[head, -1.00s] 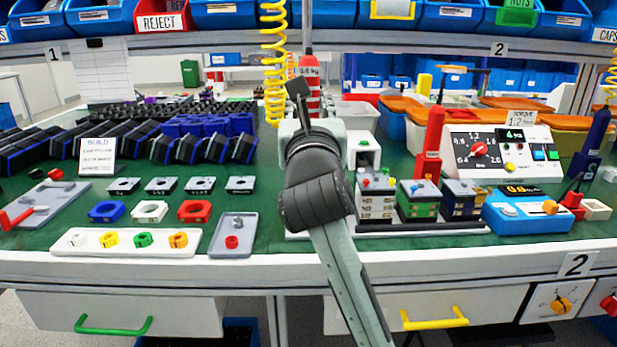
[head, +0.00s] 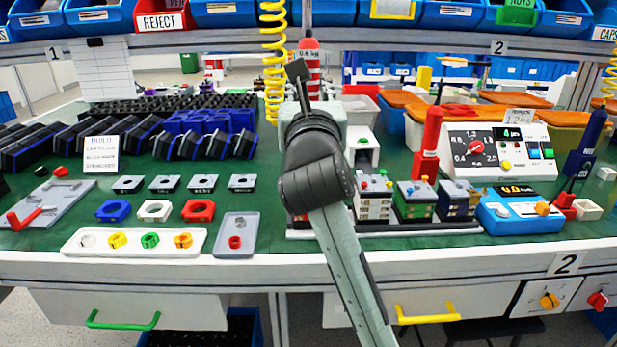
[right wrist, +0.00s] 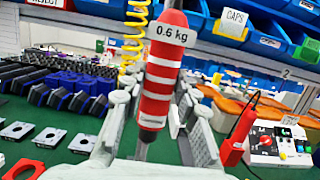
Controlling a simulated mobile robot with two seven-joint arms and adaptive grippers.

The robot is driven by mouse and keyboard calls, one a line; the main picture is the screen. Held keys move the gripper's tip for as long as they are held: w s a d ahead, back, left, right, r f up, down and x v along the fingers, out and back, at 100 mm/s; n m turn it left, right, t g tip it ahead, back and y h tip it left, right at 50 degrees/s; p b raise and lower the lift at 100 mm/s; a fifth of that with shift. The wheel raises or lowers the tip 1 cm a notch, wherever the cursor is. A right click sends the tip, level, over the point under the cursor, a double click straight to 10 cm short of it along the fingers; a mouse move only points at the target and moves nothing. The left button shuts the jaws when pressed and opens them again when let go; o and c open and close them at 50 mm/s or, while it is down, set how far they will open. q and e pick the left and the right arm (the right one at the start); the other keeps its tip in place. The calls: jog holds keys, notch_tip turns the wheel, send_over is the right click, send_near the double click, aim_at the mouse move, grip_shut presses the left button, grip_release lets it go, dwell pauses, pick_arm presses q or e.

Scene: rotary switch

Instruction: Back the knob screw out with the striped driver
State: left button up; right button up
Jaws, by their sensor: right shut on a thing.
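The striped driver (right wrist: 163,68) is a red and white banded cylinder with a "0.6 kg" label and a thin shaft below. It stands close to upright in the right wrist view. My right gripper (right wrist: 156,115) is shut on its lower body, one finger on each side. In the head view the driver's red top (head: 309,46) shows above my wrist, which hides the gripper and the driver's tip. A red knob (head: 235,242) lies in a small grey tray (head: 236,231). I cannot make out any screw. My left gripper is not in view.
A white tray (head: 72,243) of coloured nuts lies front left. Several small boxes stand on a base right of my arm. The torque panel (head: 515,142) and blue meter (head: 520,222) are further right. A yellow coiled hose (head: 272,60) hangs just left of the driver.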

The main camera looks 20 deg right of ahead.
jog(key=o, duration=1.3)
jog(key=shift+c, duration=0.2)
jog(key=v, duration=0.7)
jog(key=shift+f, duration=0.15)
